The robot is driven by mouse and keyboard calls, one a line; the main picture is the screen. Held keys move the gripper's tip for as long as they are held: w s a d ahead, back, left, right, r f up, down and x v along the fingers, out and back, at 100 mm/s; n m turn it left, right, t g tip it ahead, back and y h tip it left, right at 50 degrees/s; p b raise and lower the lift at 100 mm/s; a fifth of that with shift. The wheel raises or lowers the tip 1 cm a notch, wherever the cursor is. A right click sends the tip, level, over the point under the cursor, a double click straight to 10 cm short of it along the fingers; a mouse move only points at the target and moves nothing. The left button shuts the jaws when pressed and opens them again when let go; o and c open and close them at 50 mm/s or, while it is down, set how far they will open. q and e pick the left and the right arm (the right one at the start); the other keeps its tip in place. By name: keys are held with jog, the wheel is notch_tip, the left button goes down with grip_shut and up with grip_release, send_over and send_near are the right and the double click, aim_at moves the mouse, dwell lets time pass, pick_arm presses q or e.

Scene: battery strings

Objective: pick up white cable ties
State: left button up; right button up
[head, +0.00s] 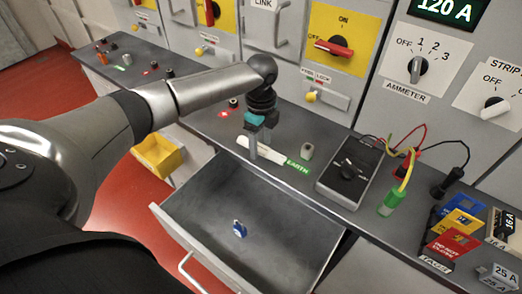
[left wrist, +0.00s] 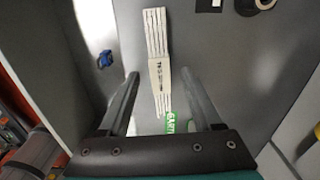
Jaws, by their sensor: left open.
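The white cable ties (head: 270,153) lie as a flat bundle on the grey worktop, beside the green EARTH label (head: 298,166). In the left wrist view the ties (left wrist: 157,40) fan out at one end and carry a printed band in the middle. My left gripper (head: 260,148) is over the ties and partly hides them in the head view. In the wrist view the open fingers (left wrist: 159,74) stand on either side of the bundle, with nothing held. I cannot tell how far above the worktop the fingertips are. My right gripper is not in view.
An open drawer (head: 165,222) below the worktop holds a blue padlock (head: 238,229). Coloured tags (head: 453,243) lie farther right. Switch panels rise behind.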

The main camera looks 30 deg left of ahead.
pick_arm(q)
jog(key=shift+f, duration=0.15)
grip_shut()
dwell(0.4)
